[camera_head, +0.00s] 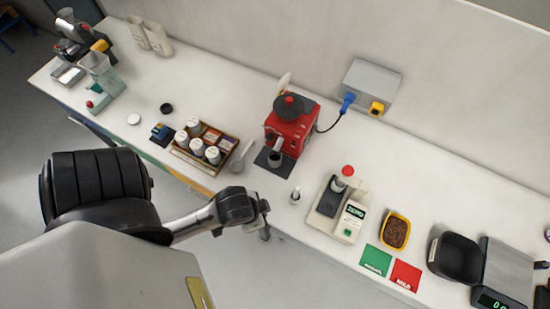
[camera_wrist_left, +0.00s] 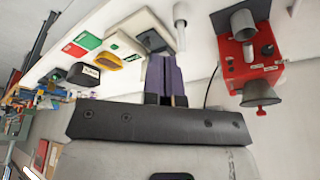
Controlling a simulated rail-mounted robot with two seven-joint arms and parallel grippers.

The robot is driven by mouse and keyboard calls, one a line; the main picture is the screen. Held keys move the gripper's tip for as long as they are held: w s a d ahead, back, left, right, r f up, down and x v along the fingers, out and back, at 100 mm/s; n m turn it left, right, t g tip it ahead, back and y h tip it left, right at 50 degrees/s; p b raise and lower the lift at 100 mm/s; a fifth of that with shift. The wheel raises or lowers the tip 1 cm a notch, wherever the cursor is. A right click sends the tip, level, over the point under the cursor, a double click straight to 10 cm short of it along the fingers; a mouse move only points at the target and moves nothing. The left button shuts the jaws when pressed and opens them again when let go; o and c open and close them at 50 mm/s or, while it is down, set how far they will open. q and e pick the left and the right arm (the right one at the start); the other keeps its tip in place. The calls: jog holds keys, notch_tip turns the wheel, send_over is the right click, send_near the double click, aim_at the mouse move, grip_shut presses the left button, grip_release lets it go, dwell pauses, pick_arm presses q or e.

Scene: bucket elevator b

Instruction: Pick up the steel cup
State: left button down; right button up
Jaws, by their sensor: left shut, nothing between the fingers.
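A grey steel cup (camera_head: 275,159) stands on a black mat under the spout of the red machine (camera_head: 289,125) on the white bench. In the left wrist view the cup (camera_wrist_left: 243,22) shows at top right, in front of the red machine (camera_wrist_left: 252,62). My left gripper (camera_head: 265,220) is at the bench's front edge, to the front left of the cup and apart from it. In the left wrist view its fingers (camera_wrist_left: 164,62) are together with nothing between them. My right gripper is not in view.
A small metal cylinder (camera_head: 295,195) stands right of the cup. A tray of canisters (camera_head: 205,148) lies left. A white device (camera_head: 345,212), a yellow bowl (camera_head: 406,217), green and red cards (camera_head: 405,276) and a black bin (camera_head: 455,255) are to the right.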

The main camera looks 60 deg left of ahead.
pick_arm(q)
jog(key=c, duration=1.8)
grip_release()
jog(key=shift+c, duration=0.2)
jog(key=o, duration=1.7)
jog(key=shift+c, duration=0.2)
